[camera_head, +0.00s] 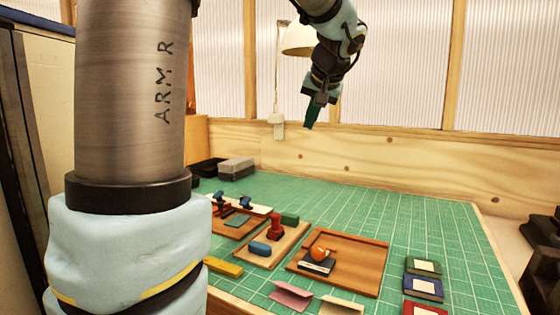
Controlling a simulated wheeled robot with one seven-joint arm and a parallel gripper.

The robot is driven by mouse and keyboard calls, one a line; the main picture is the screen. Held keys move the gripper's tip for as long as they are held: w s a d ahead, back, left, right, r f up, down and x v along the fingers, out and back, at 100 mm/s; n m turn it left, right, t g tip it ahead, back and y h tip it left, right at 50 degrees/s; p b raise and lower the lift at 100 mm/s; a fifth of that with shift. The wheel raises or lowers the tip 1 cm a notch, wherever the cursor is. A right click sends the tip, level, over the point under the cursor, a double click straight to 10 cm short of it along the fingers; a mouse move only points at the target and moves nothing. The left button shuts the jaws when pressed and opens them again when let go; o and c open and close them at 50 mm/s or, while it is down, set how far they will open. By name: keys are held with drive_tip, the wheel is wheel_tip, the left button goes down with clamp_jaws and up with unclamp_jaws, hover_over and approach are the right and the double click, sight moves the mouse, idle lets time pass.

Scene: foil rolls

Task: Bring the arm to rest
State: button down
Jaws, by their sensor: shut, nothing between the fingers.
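My gripper (312,115) hangs at the end of my arm, high above the back part of the green table, in front of the wooden rear wall. Its dark green fingers point down and are shut with nothing between them. It is well clear of everything on the table. A large grey arm link of mine marked "ARM R" fills the left of the view and hides part of the table's left side.
Wooden trays stand on the green table (420,224). The right tray (350,250) holds a dark block with an orange item (319,254). A grey box (237,168) stands back left. The back table area is clear.

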drive_tip(key=s+a+f+n+g+h+p, duration=0.1)
drive_tip(key=s+a+f+g+p, duration=0.2)
drive_tip(key=s+a+f, duration=0.4)
drive_tip(key=s+a+f+n+g+h+p, duration=0.1)
drive_tip(key=s+a+f+g+p, duration=0.2)
drive_tip(key=s+a+f, duration=0.4)
drive_tip(key=s+f, duration=0.4)
drive_tip(key=f, duration=0.2)
drive_tip(key=shift+f+g+p, duration=0.15)
drive_tip(key=shift+g+p, duration=0.15)
drive_tip(key=shift+g, duration=0.1)
